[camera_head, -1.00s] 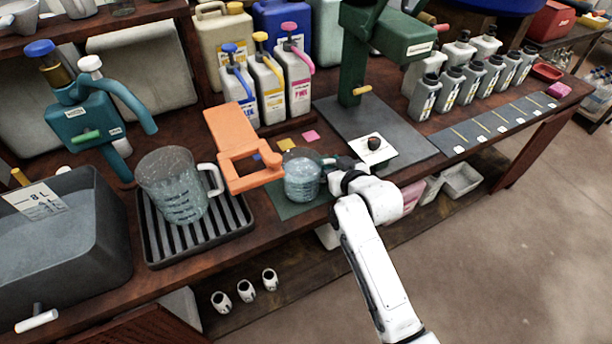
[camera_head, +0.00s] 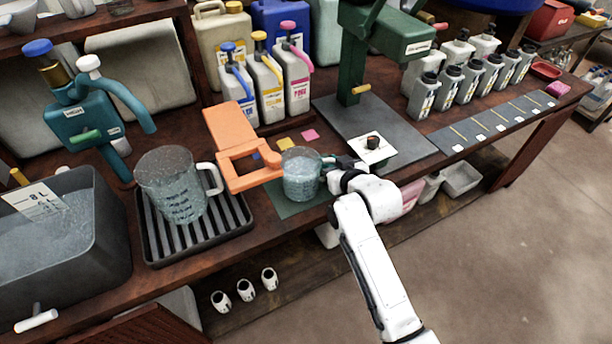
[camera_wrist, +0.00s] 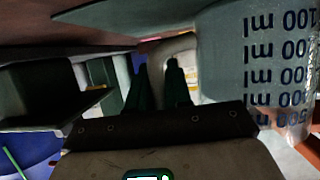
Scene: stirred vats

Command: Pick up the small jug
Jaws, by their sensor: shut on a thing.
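The small jug (camera_head: 301,177) is a clear measuring jug with blue markings. It stands upright at the front of the bench, beside an orange stand (camera_head: 236,150). My gripper (camera_head: 332,163) reaches in from the right and is shut on the jug's handle. In the wrist view, the dark fingers (camera_wrist: 159,85) close around the pale handle, and the jug's wall (camera_wrist: 270,75) with its ml scale fills the right side. A larger jug (camera_head: 172,190) with a white handle stands on a ribbed drip tray (camera_head: 152,240) to the left. Whether the small jug touches the green mat is unclear.
Several pump bottles (camera_head: 268,90) stand behind. A green press (camera_head: 352,70) and a white card (camera_head: 372,150) with a dark knob are close to my gripper's right. A grey vat (camera_head: 75,260) is at far left. The bench's front edge runs below the jug.

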